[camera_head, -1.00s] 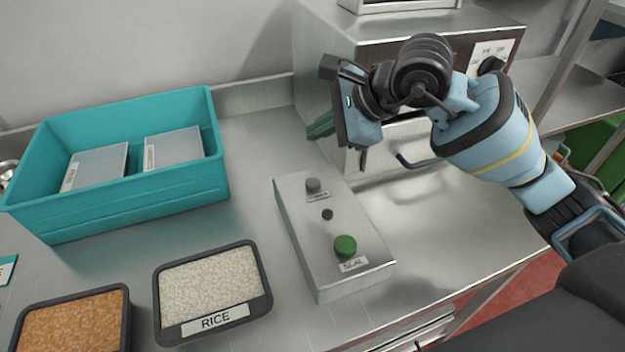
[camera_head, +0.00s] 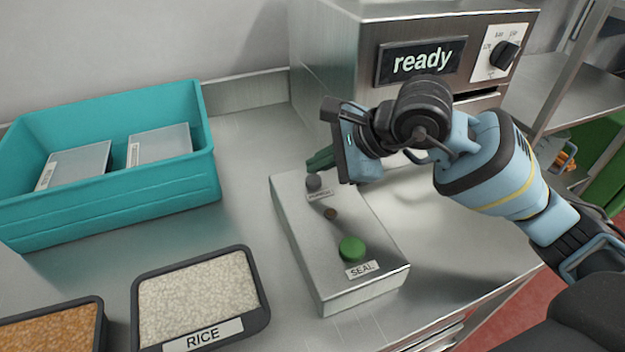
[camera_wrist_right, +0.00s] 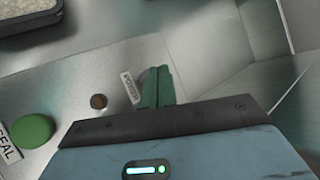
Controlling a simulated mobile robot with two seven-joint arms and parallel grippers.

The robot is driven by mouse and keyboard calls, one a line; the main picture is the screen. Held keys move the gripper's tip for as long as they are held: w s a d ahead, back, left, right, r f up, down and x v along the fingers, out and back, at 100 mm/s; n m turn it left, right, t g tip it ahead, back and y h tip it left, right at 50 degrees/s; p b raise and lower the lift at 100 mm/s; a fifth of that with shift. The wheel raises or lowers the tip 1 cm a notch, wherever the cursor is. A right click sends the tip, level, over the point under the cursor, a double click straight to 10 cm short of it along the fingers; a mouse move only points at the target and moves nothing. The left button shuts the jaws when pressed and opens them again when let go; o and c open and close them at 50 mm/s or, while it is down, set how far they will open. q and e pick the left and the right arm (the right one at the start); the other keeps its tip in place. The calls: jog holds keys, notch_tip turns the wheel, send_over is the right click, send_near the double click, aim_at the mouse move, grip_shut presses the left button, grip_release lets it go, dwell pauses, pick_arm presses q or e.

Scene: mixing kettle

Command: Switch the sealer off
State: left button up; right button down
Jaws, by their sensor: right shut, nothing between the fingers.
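A grey metal control box (camera_head: 345,225) stands on the steel counter. It has a grey power button (camera_head: 314,182) at its far end, a small dark brown lamp (camera_head: 330,213) in the middle and a green seal button (camera_head: 352,249) at the near end. My right gripper (camera_head: 318,160) has its green fingers shut and empty, just beyond and above the power button; contact cannot be told. In the right wrist view the fingers (camera_wrist_right: 158,74) are beside the power label (camera_wrist_right: 131,87), and the power button is hidden. My left gripper is not in view.
A steel machine (camera_head: 340,60) with a "ready" display (camera_head: 422,61) and a black dial (camera_head: 504,54) stands behind. A teal crate (camera_head: 110,205) with two lidded packs is at left. A rice tray (camera_head: 262,320) sits left of the box, beside another tray (camera_head: 104,335).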

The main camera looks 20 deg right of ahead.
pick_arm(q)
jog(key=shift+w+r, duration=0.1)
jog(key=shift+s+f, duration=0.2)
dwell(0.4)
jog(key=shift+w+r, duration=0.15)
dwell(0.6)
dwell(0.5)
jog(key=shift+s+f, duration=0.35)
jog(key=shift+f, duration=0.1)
pick_arm(e)
jog(key=shift+f, duration=0.4)
pick_arm(q)
jog(key=shift+b, duration=0.4)
pick_arm(e)
jog(key=shift+f, duration=0.25)
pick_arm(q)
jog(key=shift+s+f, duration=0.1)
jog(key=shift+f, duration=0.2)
pick_arm(e)
jog(key=shift+f, duration=0.2)
jog(key=shift+r, duration=0.1)
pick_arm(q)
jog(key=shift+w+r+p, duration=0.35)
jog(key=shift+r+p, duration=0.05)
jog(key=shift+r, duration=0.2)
pick_arm(e)
jog(key=shift+r, duration=0.75)
